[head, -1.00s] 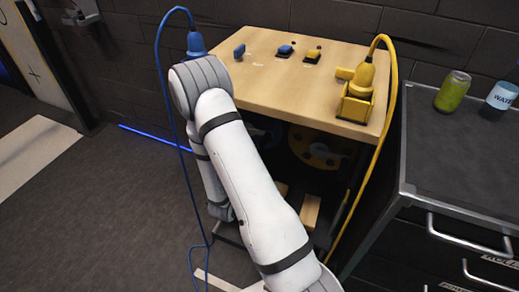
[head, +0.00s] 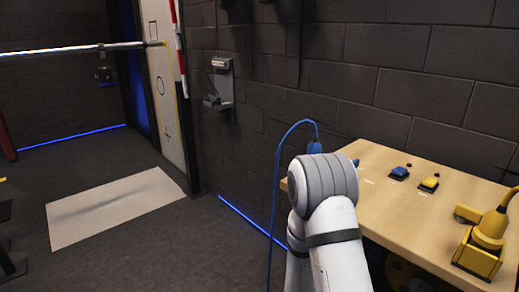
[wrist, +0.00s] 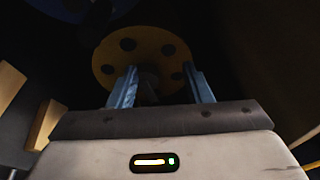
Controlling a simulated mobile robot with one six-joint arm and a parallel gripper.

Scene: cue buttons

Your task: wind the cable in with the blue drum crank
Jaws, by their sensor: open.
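In the wrist view, my gripper (wrist: 160,82) is open, its two fingers apart with nothing held between them. Beyond the fingers is a yellow drum disc (wrist: 122,50) with several dark holes, and a dark crank-like part shows in front of its middle. Part of a dark blue round shape (wrist: 68,8), which looks like the blue drum, is cut off at the top left. Its crank cannot be made out. In the head view, a blue cable (head: 275,200) rises in an arch to a blue plug (head: 314,142) at the bench's back left. My arm hides the blue drum there.
The wooden bench (head: 400,215) carries a blue button (head: 399,172), a yellow button (head: 429,184) and a yellow plug in a holder (head: 478,255). Pale blocks (wrist: 10,85) stand left of my gripper in the wrist view. The floor left of the bench is open.

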